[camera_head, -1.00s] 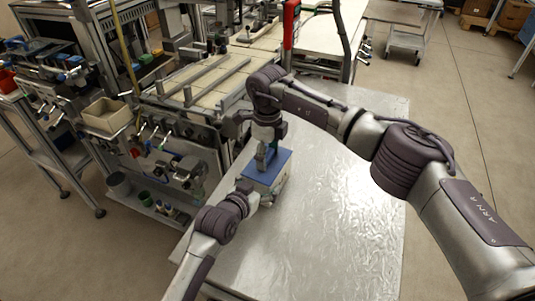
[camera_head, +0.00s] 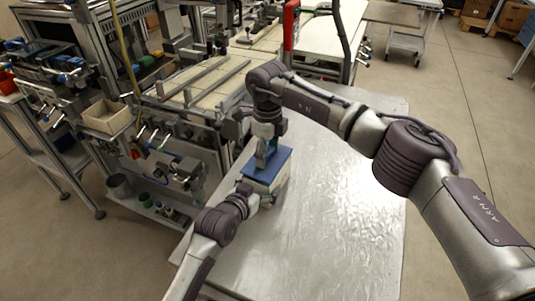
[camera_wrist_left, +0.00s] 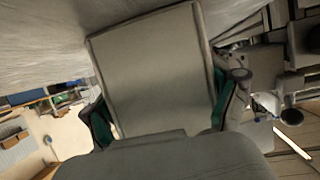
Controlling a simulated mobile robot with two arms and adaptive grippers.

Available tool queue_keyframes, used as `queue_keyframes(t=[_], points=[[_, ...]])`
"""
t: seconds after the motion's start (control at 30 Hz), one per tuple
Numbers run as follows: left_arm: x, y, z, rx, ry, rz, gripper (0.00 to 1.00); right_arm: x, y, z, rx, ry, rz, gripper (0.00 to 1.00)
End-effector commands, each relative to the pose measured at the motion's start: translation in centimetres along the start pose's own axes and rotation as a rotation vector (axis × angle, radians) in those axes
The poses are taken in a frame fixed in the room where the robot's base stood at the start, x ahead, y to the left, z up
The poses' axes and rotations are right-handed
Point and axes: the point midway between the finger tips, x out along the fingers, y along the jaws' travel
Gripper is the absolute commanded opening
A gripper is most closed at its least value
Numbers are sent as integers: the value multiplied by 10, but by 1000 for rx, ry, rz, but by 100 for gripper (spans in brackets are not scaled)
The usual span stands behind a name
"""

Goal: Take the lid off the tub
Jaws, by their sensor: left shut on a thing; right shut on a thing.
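The tub (camera_head: 279,186) is a pale grey box on the metal table, near its left edge. Its flat blue lid (camera_head: 282,160) lies over the top; whether there is a gap under it is too small to tell. My right gripper (camera_head: 262,160) comes down from above and is shut on the lid's upper side, hiding part of it. My left gripper (camera_head: 260,191) is shut on the tub from the near side. In the left wrist view, the tub (camera_wrist_left: 155,70) fills the space between the green-padded fingers of my left gripper (camera_wrist_left: 165,118).
The metal table (camera_head: 330,220) is bare to the right of and in front of the tub. A machine frame with rails (camera_head: 195,85) stands just behind and left of the table. A beige bin (camera_head: 107,116) sits on it. My right arm spans above the table.

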Motion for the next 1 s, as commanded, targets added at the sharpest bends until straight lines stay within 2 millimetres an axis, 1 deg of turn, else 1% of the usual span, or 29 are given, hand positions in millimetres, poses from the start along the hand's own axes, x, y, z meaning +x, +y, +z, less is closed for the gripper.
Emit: queue_keyframes(t=[0.23,0.57,0.67,0.77,0.9,1.0], points=[[0,0,2,0,-4,0,25,-8,0,0,0,-1,1,20],[0,0,2,0,-4,0,25,-10,0,0,0,-1,1,20],[0,0,2,0,-4,0,25,-13,0,0,0,-1,0,20],[0,0,2,0,-4,0,25,-23,0,0,1,-2,-2,20],[0,0,2,0,-4,0,25,-41,0,0,1,-2,-2,20],[0,0,2,0,-4,0,25,-49,0,0,1,-1,0,20]])
